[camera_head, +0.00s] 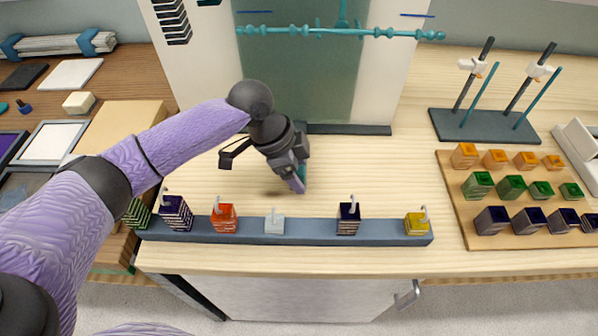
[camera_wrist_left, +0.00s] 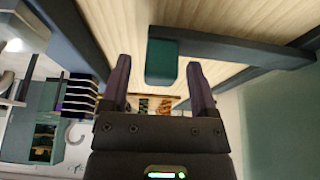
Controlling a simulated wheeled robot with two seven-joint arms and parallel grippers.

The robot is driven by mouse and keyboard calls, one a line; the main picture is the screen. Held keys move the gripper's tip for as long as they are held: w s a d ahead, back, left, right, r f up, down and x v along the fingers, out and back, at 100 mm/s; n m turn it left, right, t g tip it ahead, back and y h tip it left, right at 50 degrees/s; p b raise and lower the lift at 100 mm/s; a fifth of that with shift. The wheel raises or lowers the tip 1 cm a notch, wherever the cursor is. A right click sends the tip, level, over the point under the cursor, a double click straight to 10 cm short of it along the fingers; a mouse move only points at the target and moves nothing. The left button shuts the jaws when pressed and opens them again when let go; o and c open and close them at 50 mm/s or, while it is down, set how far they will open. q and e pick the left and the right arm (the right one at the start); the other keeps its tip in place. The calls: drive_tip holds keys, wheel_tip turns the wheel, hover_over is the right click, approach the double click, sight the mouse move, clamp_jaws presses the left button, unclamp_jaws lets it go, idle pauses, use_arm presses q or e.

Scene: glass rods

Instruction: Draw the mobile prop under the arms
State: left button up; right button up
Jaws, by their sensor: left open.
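A dark green block, probably the mobile prop, shows in the left wrist view (camera_wrist_left: 161,62) at the end of a dark bar (camera_wrist_left: 230,50). In the head view a teal sliver of it (camera_head: 303,173) shows beside my left gripper (camera_head: 297,182), which hides the rest. My left gripper is open, pointing down over the bench, with its fingers on either side of the block in the wrist view. I cannot tell whether they touch it. A teal beaded arm (camera_head: 340,32) spans the top of the head view. My right gripper is not in view.
A blue-grey rail (camera_head: 310,228) with several coloured hooked weights lies along the bench front. A dark green panel (camera_head: 300,85) stands behind my gripper. At right are a rod stand (camera_head: 485,130) and a wooden board (camera_head: 455,213) of coloured blocks. Bare bench (camera_head: 385,175) lies right of my gripper.

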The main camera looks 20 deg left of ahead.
use_arm(q)
drive_tip(key=shift+f, duration=0.15)
clamp_jaws()
idle(0.4)
